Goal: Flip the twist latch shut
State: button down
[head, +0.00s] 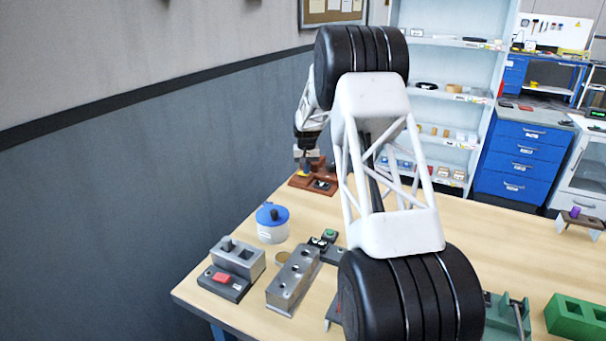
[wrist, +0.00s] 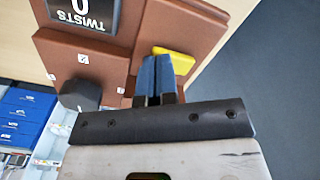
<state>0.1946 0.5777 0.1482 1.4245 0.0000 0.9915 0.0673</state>
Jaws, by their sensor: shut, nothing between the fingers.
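The brown twisting device (head: 327,190) stands at the far left of the table in the head view. It fills the top of the wrist view (wrist: 100,60), where a dark display (wrist: 82,12) reads "TWISTS" and "0". A black knob (wrist: 80,95) sticks out from it. A yellow piece, seemingly the latch (wrist: 178,60), shows just beside my fingertips. My gripper (wrist: 156,62) is shut and empty, its blue fingertips over the device and close to the yellow piece. I cannot tell whether they touch. In the head view my gripper (head: 306,165) is above the device.
A blue-and-white round container (head: 271,232), a grey block with a red part (head: 228,276) and a metal block with holes (head: 293,280) stand in front of the device. Green holders (head: 575,318) are at the right. The wall is close at left; the table's back right is mostly clear.

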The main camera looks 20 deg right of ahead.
jog(key=shift+r, duration=3.45)
jog(key=shift+r, duration=0.1)
jog(key=shift+s+a+r, duration=0.1)
jog(key=shift+s+r, duration=0.1)
jog(key=shift+s, duration=0.05)
jog(key=s+a+r, duration=0.4)
jog(key=s+r, duration=0.2)
jog(key=s, duration=0.5)
jog(key=s+a+r+n+t, duration=0.1)
jog(key=s+a+r, duration=0.4)
jog(key=s, duration=0.6)
jog(key=s+a+r, duration=0.3)
jog(key=s+r, duration=0.3)
jog(key=s, duration=0.4)
jog(key=s+a+f, duration=0.1)
jog(key=s+a, duration=0.1)
jog(key=s, duration=1)
jog(key=s+a+f+n+t, duration=0.1)
jog(key=s+a+f, duration=0.1)
jog(key=s, duration=0.9)
jog(key=s+a+f, duration=0.2)
jog(key=s, duration=1)
jog(key=shift+s+a+f+n+t, duration=0.25)
jog(key=shift+s+a+n+t, duration=0.05)
jog(key=shift+n, duration=0.1)
